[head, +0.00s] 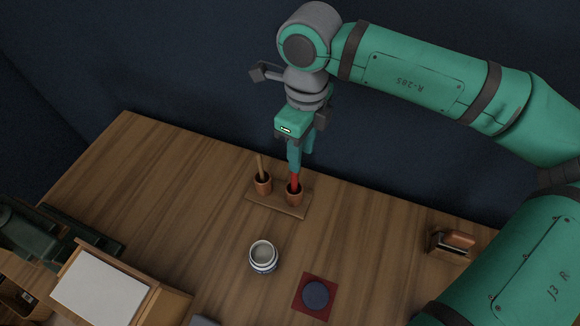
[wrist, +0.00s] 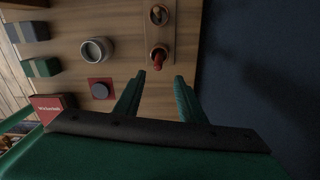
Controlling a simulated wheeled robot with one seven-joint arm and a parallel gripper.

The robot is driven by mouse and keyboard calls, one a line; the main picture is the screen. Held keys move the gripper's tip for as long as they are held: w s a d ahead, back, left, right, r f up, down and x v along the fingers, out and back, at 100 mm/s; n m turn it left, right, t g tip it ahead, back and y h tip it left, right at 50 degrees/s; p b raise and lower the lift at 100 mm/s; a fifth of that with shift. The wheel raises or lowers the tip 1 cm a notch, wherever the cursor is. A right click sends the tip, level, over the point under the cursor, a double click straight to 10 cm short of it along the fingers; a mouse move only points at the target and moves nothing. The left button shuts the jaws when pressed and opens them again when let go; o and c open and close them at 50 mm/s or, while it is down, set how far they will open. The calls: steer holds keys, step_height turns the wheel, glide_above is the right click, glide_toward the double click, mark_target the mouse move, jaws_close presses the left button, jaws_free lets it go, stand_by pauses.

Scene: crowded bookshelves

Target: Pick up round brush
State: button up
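Two brushes stand upright in small brown cups on a wooden stand (head: 265,203) at the back of the table. One has a red handle (head: 295,183); the other has a tan wooden handle (head: 261,166). I cannot tell which is the round brush, as their heads are hidden. My gripper (head: 301,160) points down just above the red-handled brush. In the wrist view my gripper (wrist: 160,76) is open and empty, with the red brush (wrist: 158,62) lined up between and beyond its fingertips. The tan brush (wrist: 158,13) is farther up in that view.
A white-and-blue pot (head: 263,257) stands in front of the stand. A dark round object (head: 316,295) rests on a red square mat (head: 302,305). A wooden holder (head: 449,243) is at right, and a box with a white top (head: 100,288) at left. The table's back edge is close behind.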

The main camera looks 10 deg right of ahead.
mark_target(295, 177)
steer(key=f, duration=0.3)
steer(key=a+f, duration=0.1)
steer(key=f, duration=0.5)
steer(key=shift+w+a+f, duration=0.2)
steer(key=shift+f, duration=0.6)
jaws_close()
